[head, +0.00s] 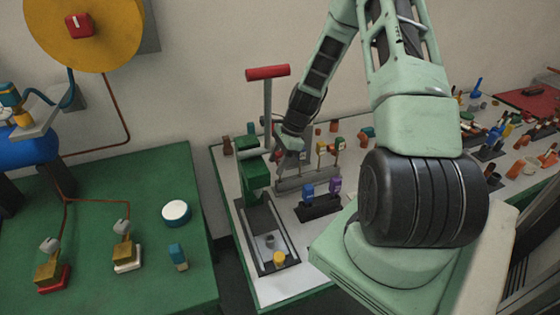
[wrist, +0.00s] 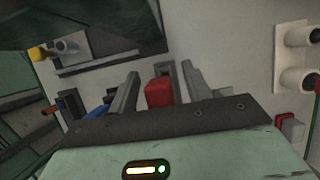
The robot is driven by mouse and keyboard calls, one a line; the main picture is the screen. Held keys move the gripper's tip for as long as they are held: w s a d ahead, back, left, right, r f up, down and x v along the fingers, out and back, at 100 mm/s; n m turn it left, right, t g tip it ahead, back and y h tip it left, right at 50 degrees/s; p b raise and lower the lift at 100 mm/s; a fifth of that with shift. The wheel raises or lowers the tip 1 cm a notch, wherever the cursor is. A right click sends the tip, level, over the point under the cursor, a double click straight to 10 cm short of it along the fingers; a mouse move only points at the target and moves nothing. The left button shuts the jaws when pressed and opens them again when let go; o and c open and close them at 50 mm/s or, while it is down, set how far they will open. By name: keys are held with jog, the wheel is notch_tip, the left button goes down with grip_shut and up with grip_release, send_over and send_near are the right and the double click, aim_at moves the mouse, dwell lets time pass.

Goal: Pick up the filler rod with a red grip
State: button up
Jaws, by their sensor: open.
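In the wrist view a red block-shaped grip (wrist: 159,93) shows between the two grey fingers of my gripper (wrist: 160,73). The fingers are apart, with a visible gap on the grip's left side; its right side is close to the right finger. The grip's lower end is hidden behind my gripper's dark front plate, and I cannot make out a rod below it. In the head view my gripper (head: 290,157) is low over the back of the grey rack (head: 308,181), just right of the green lever press.
The green press (head: 253,172) with its tall red-topped lever (head: 267,73) stands close left of my gripper. A dark holder (head: 318,209) with blue and purple pieces is in front. Several coloured pieces crowd the bench to the right. A green table (head: 120,190) is at left.

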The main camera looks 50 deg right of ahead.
jog(key=c, duration=0.9)
jog(key=shift+r, duration=0.15)
